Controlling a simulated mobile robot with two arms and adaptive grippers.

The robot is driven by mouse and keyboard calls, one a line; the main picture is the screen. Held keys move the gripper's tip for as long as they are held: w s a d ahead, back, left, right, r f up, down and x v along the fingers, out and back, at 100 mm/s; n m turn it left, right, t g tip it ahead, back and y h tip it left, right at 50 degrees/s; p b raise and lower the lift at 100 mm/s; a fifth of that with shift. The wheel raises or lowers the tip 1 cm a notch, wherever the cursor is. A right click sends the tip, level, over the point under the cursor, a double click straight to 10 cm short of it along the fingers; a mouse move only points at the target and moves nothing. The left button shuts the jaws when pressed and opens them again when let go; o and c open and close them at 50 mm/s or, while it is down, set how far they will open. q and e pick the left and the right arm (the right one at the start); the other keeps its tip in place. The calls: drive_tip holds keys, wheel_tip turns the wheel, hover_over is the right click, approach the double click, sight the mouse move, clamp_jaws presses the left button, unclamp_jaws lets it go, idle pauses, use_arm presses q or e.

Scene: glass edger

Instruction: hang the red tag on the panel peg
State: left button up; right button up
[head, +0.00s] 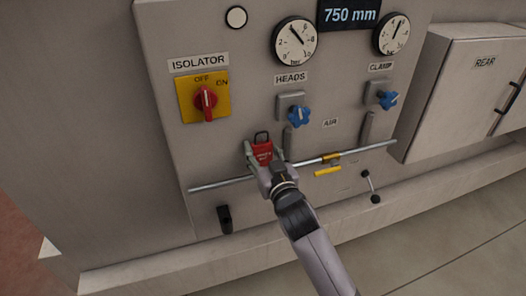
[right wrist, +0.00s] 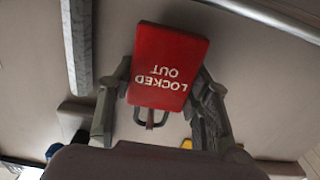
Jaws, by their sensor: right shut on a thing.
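The red tag (head: 262,154) is in front of the grey panel (head: 225,150), with its dark loop pointing up in the head view. In the right wrist view the tag (right wrist: 166,66) reads "LOCKED OUT" upside down, and its loop (right wrist: 150,119) points down. My right gripper (head: 264,163) is shut on the tag, one finger on each side of it. The fingers also show in the right wrist view (right wrist: 160,100). No peg can be made out with certainty; a dark fitting (head: 225,219) sits low on the panel. My left gripper is not in view.
A metal rail (head: 225,183) crosses the panel close to the gripper. A yellow-handled valve (head: 328,170) is right of it. Above are the red isolator switch (head: 206,100) and blue knobs (head: 299,114) (head: 388,99). A cabinet marked REAR (head: 465,85) stands right.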

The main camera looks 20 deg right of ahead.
drive_tip(key=shift+f, duration=0.1)
drive_tip(key=o, duration=0.8)
drive_tip(key=shift+w, duration=0.1)
drive_tip(key=shift+c, duration=0.2)
drive_tip(key=o, duration=0.4)
drive_tip(key=shift+w+f, duration=0.25)
drive_tip(key=shift+w, duration=0.05)
drive_tip(key=shift+o, duration=0.2)
